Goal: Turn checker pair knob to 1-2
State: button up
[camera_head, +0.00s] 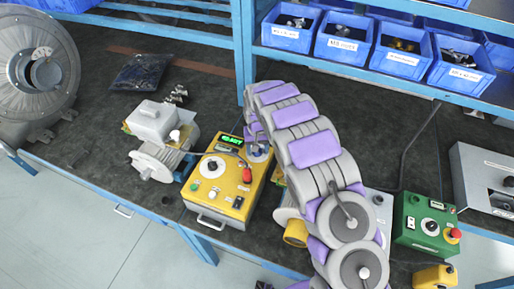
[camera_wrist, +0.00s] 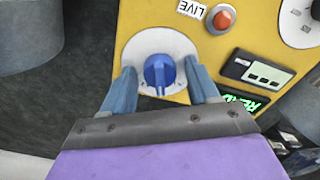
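The yellow checker box (camera_head: 222,208) stands on the bench near its front edge. In the wrist view its blue knob (camera_wrist: 160,72) sits on a round white dial on the yellow panel (camera_wrist: 140,20). The dial's marks are too small to read. My gripper (camera_wrist: 159,68) is open, with one finger on each side of the knob and a visible gap to it on both sides. In the head view my gripper (camera_head: 257,146) is over the checker's far right corner and partly hides the knob. A lit green display (camera_head: 230,139) shows at the checker's far edge.
A red lamp or button (camera_wrist: 222,19) with a LIVE label is close to the dial. A grey motor (camera_head: 158,158) stands left of the checker. A green box (camera_head: 425,231) stands right of my arm. Blue bins (camera_head: 343,40) line the back shelf.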

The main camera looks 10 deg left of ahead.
jog(key=shift+o, duration=0.2)
jog(key=shift+w+r, duration=0.1)
jog(key=shift+r, duration=0.45)
notch_tip(320, 180, up, 16)
jog(key=p, duration=0.1)
jog(key=shift+p, duration=0.4)
jog(key=shift+r, duration=0.1)
jog(key=s+d+r+m+b, duration=0.1)
jog(key=s+d+r, duration=0.5)
jog(key=d, duration=0.4)
jog(key=s+d+r+m+b, duration=0.15)
jog(key=s+d+r, duration=0.35)
jog(key=s+d, duration=0.5)
jog(key=s+d+f+g, duration=0.1)
jog(key=s+d, duration=0.3)
jog(key=s, duration=0.9)
jog(key=s+d+f+m, duration=0.1)
jog(key=s+d, duration=0.3)
jog(key=s, duration=0.9)
jog(key=shift+s+d+f+g, duration=0.25)
jog(key=shift+s+d+g, duration=0.05)
jog(key=shift+g, duration=0.1)
